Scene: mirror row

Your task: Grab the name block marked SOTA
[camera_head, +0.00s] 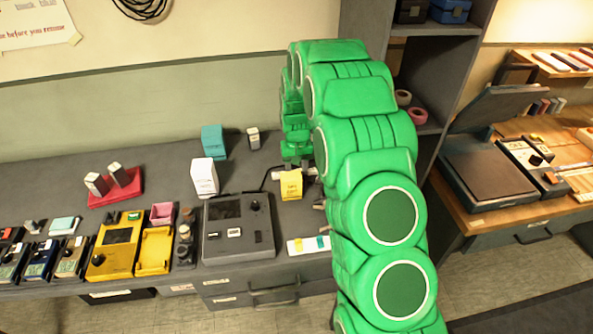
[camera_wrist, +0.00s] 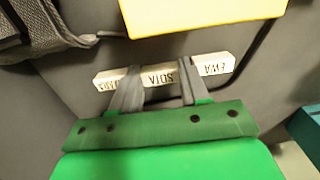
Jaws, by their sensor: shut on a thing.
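The name block marked SOTA (camera_wrist: 161,77) is white. It stands in a row between a block marked EWA (camera_wrist: 217,66) and another white block (camera_wrist: 105,80) whose lettering is partly hidden by a finger. The lettering appears upside down in the wrist view. My gripper (camera_wrist: 160,68) has one finger on each side of the SOTA block and is shut on it. The block appears level with its neighbours; I cannot tell if it is lifted. In the head view my gripper (camera_head: 294,165) is at the back of the grey bench, and the SOTA block is not readable there.
A yellow labelled block (camera_head: 291,186) stands just in front of the row. A dark grey device (camera_head: 238,226) and a white box (camera_head: 204,178) are to the left. A teal block (camera_head: 213,140) and a small white block (camera_head: 253,139) stand behind. A dark cable runs beside the row.

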